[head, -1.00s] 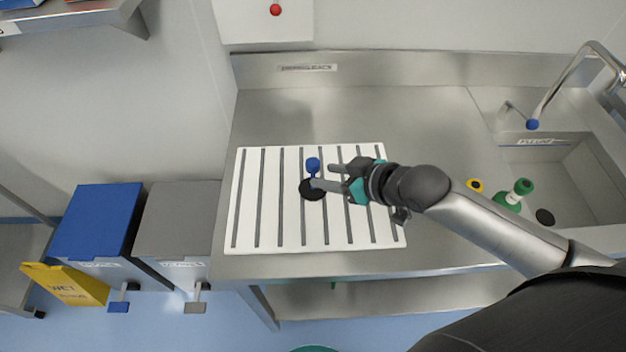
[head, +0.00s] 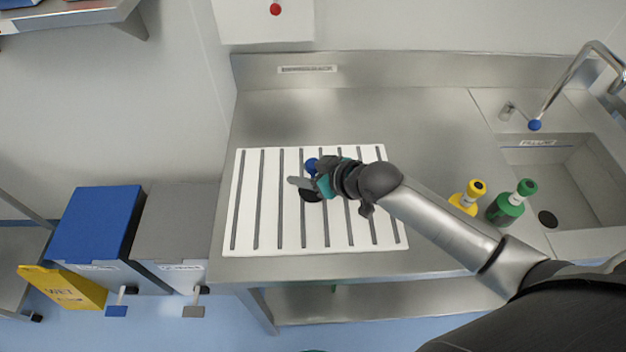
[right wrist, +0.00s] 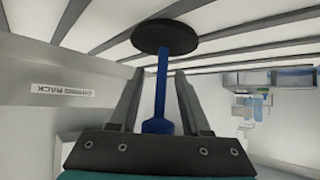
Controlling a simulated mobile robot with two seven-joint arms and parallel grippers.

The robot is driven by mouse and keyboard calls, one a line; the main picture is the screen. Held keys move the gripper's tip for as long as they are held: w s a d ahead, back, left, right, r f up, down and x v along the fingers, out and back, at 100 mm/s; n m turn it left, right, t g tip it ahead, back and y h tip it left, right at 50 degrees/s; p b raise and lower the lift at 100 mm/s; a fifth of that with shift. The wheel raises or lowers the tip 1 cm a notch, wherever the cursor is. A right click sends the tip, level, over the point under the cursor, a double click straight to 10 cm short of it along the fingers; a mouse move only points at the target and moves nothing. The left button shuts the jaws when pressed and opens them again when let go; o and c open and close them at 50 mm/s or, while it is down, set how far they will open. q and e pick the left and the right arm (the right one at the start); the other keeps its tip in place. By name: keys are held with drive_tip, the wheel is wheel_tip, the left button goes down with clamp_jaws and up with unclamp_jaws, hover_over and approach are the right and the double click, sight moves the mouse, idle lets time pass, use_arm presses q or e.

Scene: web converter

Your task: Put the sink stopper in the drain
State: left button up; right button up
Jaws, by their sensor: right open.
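The sink stopper has a black disc base (head: 311,196) and a blue stem with a knob (head: 311,164). It stands on the white drying rack (head: 245,215), partly hidden by my right gripper (head: 301,176). In the right wrist view the blue stem (right wrist: 162,75) lies between the two open fingers, with visible gaps at the sides. The black disc (right wrist: 160,35) is beyond the fingertips, against the slotted rack. The dark round drain (head: 547,218) shows in the floor of the sink (head: 575,185) at the right. My left gripper is not in view.
A yellow bottle (head: 467,198) and a green bottle (head: 508,205) stand left of the sink's basin. A tap (head: 570,80) rises behind it. The steel counter (head: 430,130) between rack and sink is otherwise clear. Bins (head: 95,222) stand left of the counter.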

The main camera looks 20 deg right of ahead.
drive_tip(key=shift+c, duration=0.4)
clamp_jaws()
drive_tip(key=shift+r, duration=0.15)
